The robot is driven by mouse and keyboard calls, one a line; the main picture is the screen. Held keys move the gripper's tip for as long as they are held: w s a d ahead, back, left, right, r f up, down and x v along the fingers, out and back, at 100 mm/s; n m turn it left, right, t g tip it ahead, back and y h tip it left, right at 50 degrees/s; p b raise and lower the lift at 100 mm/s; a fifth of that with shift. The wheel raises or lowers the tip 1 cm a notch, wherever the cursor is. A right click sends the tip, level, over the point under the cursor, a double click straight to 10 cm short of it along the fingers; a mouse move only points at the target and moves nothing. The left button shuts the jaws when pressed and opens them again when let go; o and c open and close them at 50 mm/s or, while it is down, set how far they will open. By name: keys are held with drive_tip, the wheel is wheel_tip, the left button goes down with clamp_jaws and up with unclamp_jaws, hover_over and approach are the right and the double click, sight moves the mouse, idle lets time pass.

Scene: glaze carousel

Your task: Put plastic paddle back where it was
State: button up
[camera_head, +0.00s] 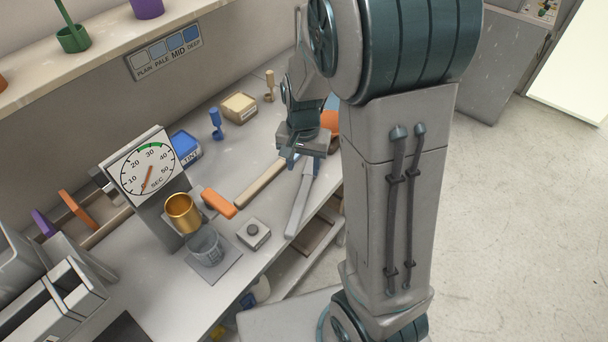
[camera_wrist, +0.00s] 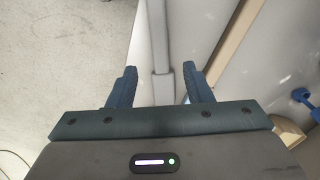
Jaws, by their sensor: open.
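A long pale grey paddle (camera_head: 299,200), which looks like the plastic one, lies on the bench near its front edge. Its wider end points toward the front and its narrow end reaches under my gripper (camera_head: 292,158). In the wrist view, my gripper (camera_wrist: 160,78) is open, with a finger on each side of the paddle's grey shaft (camera_wrist: 158,40). The fingers stand apart from the shaft, and I cannot tell the height gap. A wooden-handled paddle (camera_head: 260,181) with an orange end (camera_head: 218,203) lies to the left.
A dial gauge (camera_head: 147,168), a gold cup (camera_head: 183,213), a glass beaker (camera_head: 206,247) and a small button box (camera_head: 253,233) stand to the left. A rack at far left holds an orange piece (camera_head: 77,209).

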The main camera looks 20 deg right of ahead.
drive_tip(key=s+r+n+t, duration=0.3)
drive_tip(key=s+r+n, duration=0.3)
drive_tip(key=s+r, duration=0.6)
drive_tip(key=shift+s+r, duration=0.25)
drive_tip(key=shift+s, duration=0.8)
drive_tip(key=shift+d, duration=0.1)
